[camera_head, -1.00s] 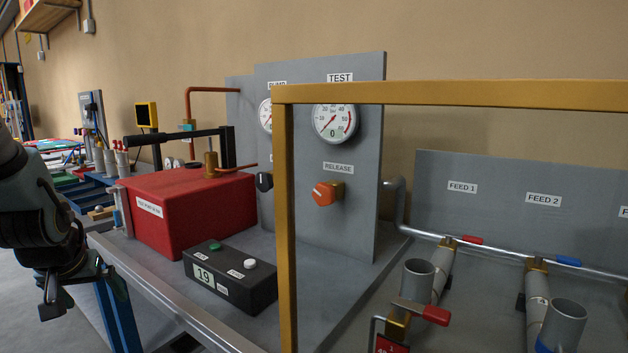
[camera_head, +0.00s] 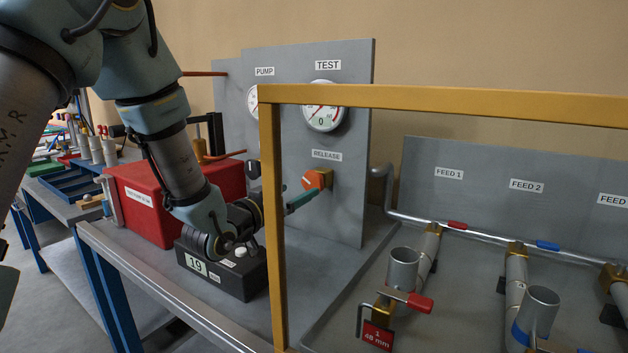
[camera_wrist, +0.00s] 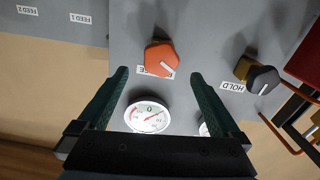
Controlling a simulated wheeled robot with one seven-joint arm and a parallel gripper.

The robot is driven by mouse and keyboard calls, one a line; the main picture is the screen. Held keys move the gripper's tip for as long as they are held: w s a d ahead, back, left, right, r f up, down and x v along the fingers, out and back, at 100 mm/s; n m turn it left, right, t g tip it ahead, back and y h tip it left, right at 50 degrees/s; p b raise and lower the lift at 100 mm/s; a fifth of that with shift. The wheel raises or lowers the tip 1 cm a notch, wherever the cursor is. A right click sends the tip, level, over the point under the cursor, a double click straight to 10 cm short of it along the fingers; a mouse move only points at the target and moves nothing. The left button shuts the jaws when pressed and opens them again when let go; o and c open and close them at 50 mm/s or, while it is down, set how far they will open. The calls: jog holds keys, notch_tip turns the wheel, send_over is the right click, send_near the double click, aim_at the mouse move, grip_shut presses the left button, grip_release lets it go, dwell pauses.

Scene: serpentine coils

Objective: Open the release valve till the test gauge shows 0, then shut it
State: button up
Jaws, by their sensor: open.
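The orange release valve knob (camera_head: 312,180) sits on a brass body on the grey panel under the RELEASE label. Its white line points up and left in the head view. In the wrist view the knob (camera_wrist: 160,58) lies just ahead of and between my fingertips. My gripper (camera_head: 304,198) is open, its green fingers close to the knob; contact cannot be told. The test gauge (camera_head: 322,117) above has a readout of 0, and the yellow bar hides part of its face. In the upside-down wrist view the gauge (camera_wrist: 147,117) shows 0 too.
A yellow frame (camera_head: 270,220) stands in front of the panel, its post crossing before my gripper. A black HOLD knob (camera_wrist: 263,79) is beside the release knob. A red box (camera_head: 140,205) and a black box reading 19 (camera_head: 235,280) stand left. Feed pipes (camera_head: 515,280) are right.

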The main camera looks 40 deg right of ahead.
jog(key=p+x, duration=0.3)
jog(key=x, duration=0.5)
jog(key=shift+w+d, duration=0.2)
jog(key=shift+d, duration=0.2)
jog(key=shift+c, duration=0.2)
jog(key=c, duration=1.3)
jog(key=m+b, duration=0.1)
jog(key=b, duration=0.2)
jog(key=shift+f+m+b, duration=0.3)
jog(key=shift+m+b, duration=0.05)
jog(key=shift+m, duration=0.05)
jog(key=shift+r+m+b, duration=0.25)
jog(key=shift+m+b, duration=0.45)
jog(key=shift+b, duration=0.2)
jog(key=o, duration=1.3)
jog(key=shift+o, duration=0.2)
